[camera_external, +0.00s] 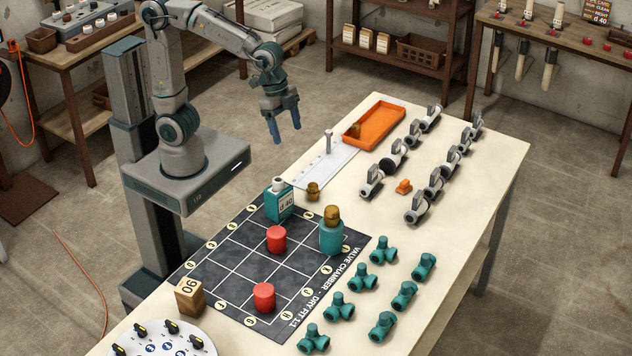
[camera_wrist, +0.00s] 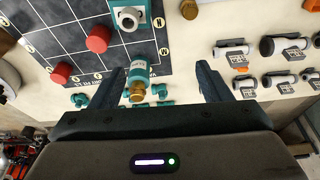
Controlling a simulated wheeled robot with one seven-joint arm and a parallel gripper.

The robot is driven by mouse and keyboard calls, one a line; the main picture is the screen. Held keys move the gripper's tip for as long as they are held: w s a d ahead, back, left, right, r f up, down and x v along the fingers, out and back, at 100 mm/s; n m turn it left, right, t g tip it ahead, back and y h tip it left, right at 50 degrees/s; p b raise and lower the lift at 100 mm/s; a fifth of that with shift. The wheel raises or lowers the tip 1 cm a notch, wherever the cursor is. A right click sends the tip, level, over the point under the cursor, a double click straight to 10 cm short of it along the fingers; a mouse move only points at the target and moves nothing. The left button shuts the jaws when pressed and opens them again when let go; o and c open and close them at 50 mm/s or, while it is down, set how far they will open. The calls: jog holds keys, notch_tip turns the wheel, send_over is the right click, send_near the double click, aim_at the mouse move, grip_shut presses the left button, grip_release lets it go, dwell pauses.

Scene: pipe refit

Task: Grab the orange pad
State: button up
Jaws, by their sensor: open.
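The orange pad (camera_external: 403,187) is a small orange block lying on the pale table, between the two rows of grey-and-white valves. In the wrist view a small orange patch (camera_wrist: 241,70) between valves appears to be the pad. My gripper (camera_external: 284,128) is open and empty, high above the far left side of the table and well apart from the pad. In the wrist view its two dark fingers (camera_wrist: 160,82) are spread, and the orange patch lies to the right of the right finger.
Valves (camera_external: 391,162) stand on both sides of the pad. An orange tray (camera_external: 392,134) and white plate (camera_external: 310,176) lie beyond. A dark grid mat (camera_external: 222,263) carries red cylinders (camera_external: 277,240), a teal box (camera_external: 279,203) and a brass-topped teal cylinder (camera_external: 331,238). Teal fittings (camera_external: 357,277) stand in front.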

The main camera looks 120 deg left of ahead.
jog(key=w+a+f+b, duration=0.2)
jog(key=w+a+f, duration=0.2)
jog(key=w+a, duration=0.7)
jog(key=m+t+b, duration=0.1)
send_near(406, 181)
jog(key=shift+h, duration=0.3)
jog(key=x, duration=0.5)
jog(key=shift+s+a+f, duration=0.15)
jog(key=shift+s+f, duration=0.1)
jog(key=shift+f, duration=0.05)
jog(key=shift+w+p+x, duration=0.15)
jog(key=shift+p+x, duration=0.2)
jog(key=shift+x, duration=0.9)
jog(key=shift+w+p+x, duration=0.15)
jog(key=shift+p+x, duration=0.15)
jog(key=shift+x, duration=0.95)
jog(key=shift+r, duration=0.15)
jog(key=c, duration=1.1)
